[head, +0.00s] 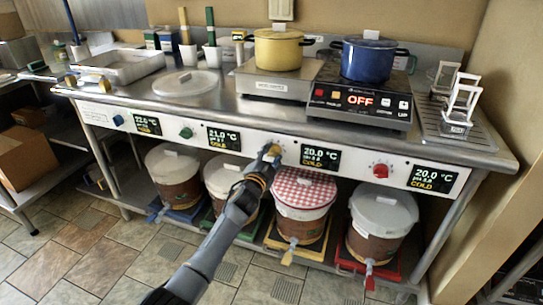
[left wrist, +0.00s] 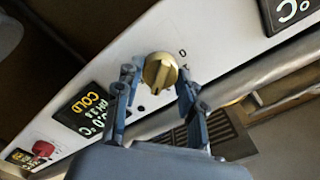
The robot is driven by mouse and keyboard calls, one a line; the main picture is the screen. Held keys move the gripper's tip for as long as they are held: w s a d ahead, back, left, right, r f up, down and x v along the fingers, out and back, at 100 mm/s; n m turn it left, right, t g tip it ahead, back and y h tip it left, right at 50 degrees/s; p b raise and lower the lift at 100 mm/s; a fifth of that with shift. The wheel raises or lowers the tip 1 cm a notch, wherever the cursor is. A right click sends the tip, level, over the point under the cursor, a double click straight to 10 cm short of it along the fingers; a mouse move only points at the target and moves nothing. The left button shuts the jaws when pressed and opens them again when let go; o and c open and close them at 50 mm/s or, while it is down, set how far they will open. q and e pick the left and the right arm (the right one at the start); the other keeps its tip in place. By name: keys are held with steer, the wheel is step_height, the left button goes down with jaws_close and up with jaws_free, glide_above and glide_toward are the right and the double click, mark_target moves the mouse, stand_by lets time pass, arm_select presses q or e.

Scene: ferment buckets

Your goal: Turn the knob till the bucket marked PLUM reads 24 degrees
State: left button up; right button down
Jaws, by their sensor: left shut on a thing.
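A control panel on the counter's front has a yellow knob (head: 272,150); it also shows in the left wrist view (left wrist: 159,72). The display (head: 320,157) right of the yellow knob reads 20.0 °C and COLD. My left gripper (head: 266,162) is at the yellow knob, its fingers closed on either side of it (left wrist: 158,88). Below stand several lidded buckets, one with a red checked cover (head: 303,192). Their labels are too small to read, so I cannot tell which is PLUM. My right gripper is not in view.
The other knobs are blue (head: 118,120), green (head: 186,132) and red (head: 380,170). The display by the blue one appears to read 22.0 °C, the green's 21.0 and the red's 20.0. A yellow pot (head: 278,52) and a blue pot (head: 368,62) stand on the counter.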

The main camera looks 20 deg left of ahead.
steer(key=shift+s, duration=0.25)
arm_select(q)
steer(key=o, duration=1.2)
steer(key=shift+s, duration=0.65)
steer(key=s, duration=1)
steer(key=shift+s+a, duration=0.25)
steer(key=shift+s, duration=0.1)
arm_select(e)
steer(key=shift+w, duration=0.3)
arm_select(q)
steer(key=shift+f, duration=0.1)
